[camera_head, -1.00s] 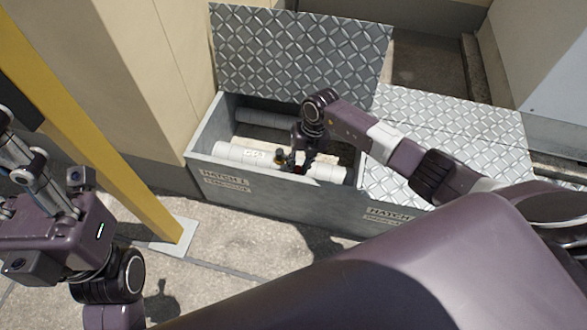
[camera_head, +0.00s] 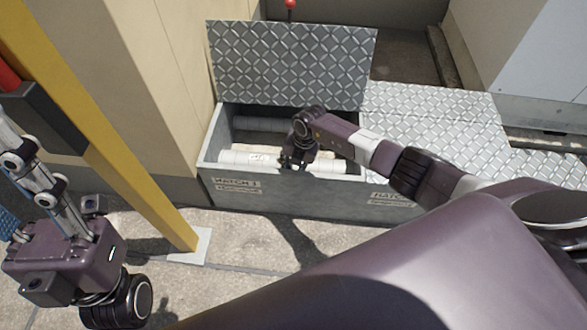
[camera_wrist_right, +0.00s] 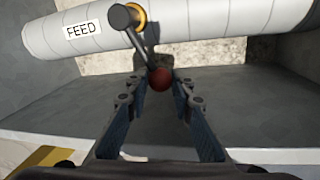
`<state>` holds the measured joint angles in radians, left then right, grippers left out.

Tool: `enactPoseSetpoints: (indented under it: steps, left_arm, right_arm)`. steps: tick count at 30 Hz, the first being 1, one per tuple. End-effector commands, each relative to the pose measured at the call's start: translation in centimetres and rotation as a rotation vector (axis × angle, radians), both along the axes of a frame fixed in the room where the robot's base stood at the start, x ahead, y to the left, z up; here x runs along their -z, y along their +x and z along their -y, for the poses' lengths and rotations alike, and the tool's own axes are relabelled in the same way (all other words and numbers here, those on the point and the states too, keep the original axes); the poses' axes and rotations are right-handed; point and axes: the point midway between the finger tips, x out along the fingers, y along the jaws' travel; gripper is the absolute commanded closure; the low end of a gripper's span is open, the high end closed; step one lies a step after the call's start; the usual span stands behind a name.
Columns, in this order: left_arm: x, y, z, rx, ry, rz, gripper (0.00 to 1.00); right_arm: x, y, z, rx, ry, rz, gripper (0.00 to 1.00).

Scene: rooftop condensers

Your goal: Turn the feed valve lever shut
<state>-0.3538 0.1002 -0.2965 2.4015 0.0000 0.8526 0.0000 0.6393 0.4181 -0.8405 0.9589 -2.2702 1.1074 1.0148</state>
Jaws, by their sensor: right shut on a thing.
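The feed valve lever (camera_wrist_right: 143,48) is a grey rod running from a dark round hub with a gold collar to a red ball knob (camera_wrist_right: 160,79). It stands on a white pipe (camera_wrist_right: 190,22) labelled FEED, and slants away from the pipe's line. My right gripper (camera_wrist_right: 158,86) is shut on the red knob, one finger on each side. In the head view my right gripper (camera_head: 293,162) reaches down into the open hatch box, and my arm hides the lever. My left gripper (camera_head: 32,165) is raised at the left edge, away from the box; its fingertips are unclear.
The hatch box (camera_head: 290,198) has grey walls close around the pipes. Its diamond-plate lid (camera_head: 290,65) stands open behind; a closed plate (camera_head: 430,115) lies to the right. A yellow post (camera_head: 120,135) stands between my left arm and the box. A red-knobbed rod (camera_head: 290,5) shows behind the lid.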

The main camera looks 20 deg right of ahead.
Motion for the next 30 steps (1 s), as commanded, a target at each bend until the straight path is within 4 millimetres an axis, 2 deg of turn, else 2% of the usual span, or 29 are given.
enactPoseSetpoints:
  steps: [6, 16, 17, 21, 30]
  left_arm:
    - [0.19, 1.03, 0.25, -0.003, 0.014, -0.045, 0.6]
    - [0.24, 1.08, 0.27, -0.002, 0.016, -0.046, 0.6]
    - [0.24, 1.08, 0.27, -0.002, 0.016, -0.046, 0.6]
    - [0.24, 1.07, 0.28, -0.002, 0.016, -0.046, 0.6]
    - [0.23, 1.05, 0.27, -0.002, 0.015, -0.047, 0.6]
  right_arm:
    - [-0.02, 0.09, -0.05, 0.012, 0.0, 0.002, 1.0]
    - [-0.02, 0.13, -0.07, 0.012, 0.0, 0.003, 1.0]
    - [-0.02, 0.13, -0.07, 0.011, 0.0, 0.004, 0.75]
    - [-0.02, 0.11, -0.09, 0.011, 0.0, 0.003, 0.6]
    - [-0.12, 0.08, -0.08, 0.011, 0.0, 0.003, 0.6]
